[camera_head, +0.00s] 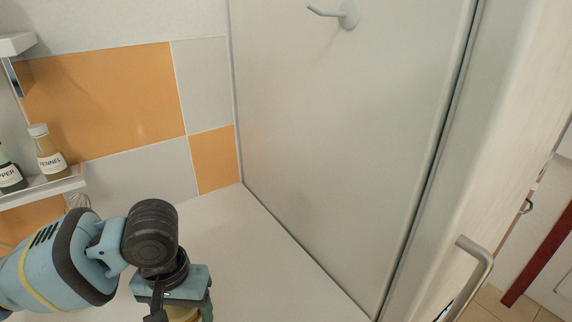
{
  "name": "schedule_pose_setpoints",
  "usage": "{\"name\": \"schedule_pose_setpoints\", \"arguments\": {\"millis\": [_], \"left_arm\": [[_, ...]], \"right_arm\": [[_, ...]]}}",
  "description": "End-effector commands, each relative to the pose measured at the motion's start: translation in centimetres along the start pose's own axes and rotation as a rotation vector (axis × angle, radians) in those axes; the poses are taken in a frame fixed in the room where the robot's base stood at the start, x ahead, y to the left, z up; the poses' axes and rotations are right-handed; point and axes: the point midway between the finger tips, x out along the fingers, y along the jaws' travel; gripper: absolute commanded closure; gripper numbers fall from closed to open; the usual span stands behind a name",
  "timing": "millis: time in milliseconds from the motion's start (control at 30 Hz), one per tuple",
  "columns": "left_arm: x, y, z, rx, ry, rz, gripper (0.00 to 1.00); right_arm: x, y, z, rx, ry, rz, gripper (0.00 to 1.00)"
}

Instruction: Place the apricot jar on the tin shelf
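My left gripper (181,305) comes in from the left and points down over the white counter at the bottom of the head view. A yellowish thing (184,314) shows just below it, between the fingers, cut off by the frame's lower edge. It may be the apricot jar, but no label shows, and I cannot tell whether the fingers grip it. A pale narrow shelf (40,193) is on the wall at the left edge, perhaps the tin shelf. My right gripper is not in view.
A fennel jar (48,153) and a pepper jar (10,173) stand on the shelf. A tall pale panel (340,130) with a hook (345,13) bounds the counter (262,270) on the right. The counter between gripper and panel is clear. A metal handle (474,270) sticks out at lower right.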

Motion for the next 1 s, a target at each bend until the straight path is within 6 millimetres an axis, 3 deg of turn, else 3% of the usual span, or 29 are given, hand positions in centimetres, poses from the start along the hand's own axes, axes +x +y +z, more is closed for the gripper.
{"name": "schedule_pose_setpoints", "arguments": {"millis": [100,267,1000], "left_arm": [[-0.4,-2.2,0.4,-0.023,0.009,-0.006,0.69],[-0.5,-3.5,0.7,-0.034,0.012,-0.009,0.69],[-0.3,-3.6,0.7,-0.035,0.009,-0.008,0.69]], "right_arm": [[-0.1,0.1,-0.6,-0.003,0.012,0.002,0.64],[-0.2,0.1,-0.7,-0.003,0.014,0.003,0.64],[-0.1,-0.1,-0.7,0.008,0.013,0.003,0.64]]}}
